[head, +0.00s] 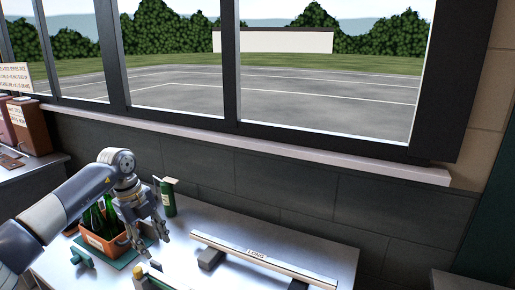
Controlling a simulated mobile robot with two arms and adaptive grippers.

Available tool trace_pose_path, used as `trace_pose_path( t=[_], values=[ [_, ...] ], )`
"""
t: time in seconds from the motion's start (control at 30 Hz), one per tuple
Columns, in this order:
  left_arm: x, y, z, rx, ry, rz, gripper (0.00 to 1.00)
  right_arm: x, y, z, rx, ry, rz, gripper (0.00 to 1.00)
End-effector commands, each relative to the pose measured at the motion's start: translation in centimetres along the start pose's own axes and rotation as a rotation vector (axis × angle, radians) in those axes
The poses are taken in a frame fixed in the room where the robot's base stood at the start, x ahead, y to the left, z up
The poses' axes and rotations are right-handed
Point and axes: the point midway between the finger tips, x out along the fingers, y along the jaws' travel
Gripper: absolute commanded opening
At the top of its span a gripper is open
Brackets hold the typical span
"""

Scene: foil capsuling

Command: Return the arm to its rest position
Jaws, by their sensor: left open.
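My left arm comes in from the left over the metal table. My left gripper (152,240) points downward with its fingers apart and nothing visible between them. It hangs just right of an orange crate (101,246) that holds several dark green bottles (96,216), and partly covers the crate's right side. A separate green bottle (168,198) stands behind and right of the gripper; something pale is at its top. My right gripper is not in the picture.
A long pale labelled bar (262,256) rests on dark blocks on the table (330,258). A teal item (82,257) lies in front of the crate, and a yellow-topped item (138,272) is near the front edge. A wall and window sill (290,148) bound the back.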

Motion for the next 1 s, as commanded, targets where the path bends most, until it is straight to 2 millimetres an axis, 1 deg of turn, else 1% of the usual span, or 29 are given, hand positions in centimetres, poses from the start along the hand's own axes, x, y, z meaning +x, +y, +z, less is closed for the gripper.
trace_pose_path(
  t=[0.03, 0.07, 0.1, 0.17, 0.2, 0.23, 0.27, 0.3, 0.37, 0.4, 0.47, 0.5, 0.6, 0.67, 0.7, 0.77, 0.87, 0.9, 0.97, 1.0],
  values=[
    [2.0, -1.7, -2.7, 0.068, 0.058, -0.059, 0.42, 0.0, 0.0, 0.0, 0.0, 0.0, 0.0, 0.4],
    [3.0, -2.8, -4.4, 0.107, 0.095, -0.105, 0.42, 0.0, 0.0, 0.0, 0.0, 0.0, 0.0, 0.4],
    [4.1, -4.3, -6.8, 0.157, 0.149, -0.172, 0.42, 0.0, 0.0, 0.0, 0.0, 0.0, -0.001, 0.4],
    [5.4, -6.5, -10.8, 0.226, 0.234, -0.284, 0.42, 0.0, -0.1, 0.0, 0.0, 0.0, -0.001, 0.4],
    [5.9, -7.8, -13.6, 0.263, 0.293, -0.364, 0.42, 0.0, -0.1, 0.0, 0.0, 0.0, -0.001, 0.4],
    [6.2, -8.7, -15.7, 0.285, 0.339, -0.426, 0.42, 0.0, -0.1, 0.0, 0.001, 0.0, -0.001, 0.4],
    [6.2, -9.6, -17.9, 0.303, 0.387, -0.493, 0.42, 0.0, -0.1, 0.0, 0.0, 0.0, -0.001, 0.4],
    [6.1, -10.6, -20.5, 0.319, 0.446, -0.582, 0.42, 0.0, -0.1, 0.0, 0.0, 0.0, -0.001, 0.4],
    [5.3, -11.9, -24.0, 0.322, 0.53, -0.718, 0.42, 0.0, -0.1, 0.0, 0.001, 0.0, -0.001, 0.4],
    [4.5, -12.6, -26.1, 0.311, 0.583, -0.807, 0.42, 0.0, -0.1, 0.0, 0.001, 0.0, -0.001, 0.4],
    [3.1, -13.4, -28.5, 0.276, 0.652, -0.94, 0.42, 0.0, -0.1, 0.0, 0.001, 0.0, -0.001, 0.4],
    [2.0, -13.8, -29.7, 0.238, 0.693, -1.027, 0.42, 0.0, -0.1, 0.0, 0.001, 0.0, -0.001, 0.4],
    [-0.7, -14.5, -31.1, 0.104, 0.769, -1.227, 0.42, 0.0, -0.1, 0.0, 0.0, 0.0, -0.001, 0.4],
    [-2.2, -14.5, -31.0, -0.006, 0.798, -1.333, 0.42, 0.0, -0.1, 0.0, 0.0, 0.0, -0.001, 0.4],
    [-3.0, -14.4, -30.5, -0.088, 0.807, -1.397, 0.42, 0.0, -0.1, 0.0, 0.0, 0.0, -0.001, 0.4],
    [-3.7, -14.1, -29.3, -0.225, 0.809, -1.477, 0.42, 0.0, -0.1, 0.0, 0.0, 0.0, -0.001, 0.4],
    [-3.9, -12.8, -26.4, -0.479, 0.777, -1.568, 0.42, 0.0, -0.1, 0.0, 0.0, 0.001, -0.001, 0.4],
    [-3.5, -12.0, -25.0, -0.587, 0.755, -1.587, 0.42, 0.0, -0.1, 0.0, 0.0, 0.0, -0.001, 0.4],
    [-2.4, -10.5, -22.9, -0.751, 0.71, -1.595, 0.42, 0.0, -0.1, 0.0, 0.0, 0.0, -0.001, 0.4],
    [-1.4, -9.3, -21.6, -0.86, 0.673, -1.589, 0.42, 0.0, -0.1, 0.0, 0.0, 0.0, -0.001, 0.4]
  ],
)
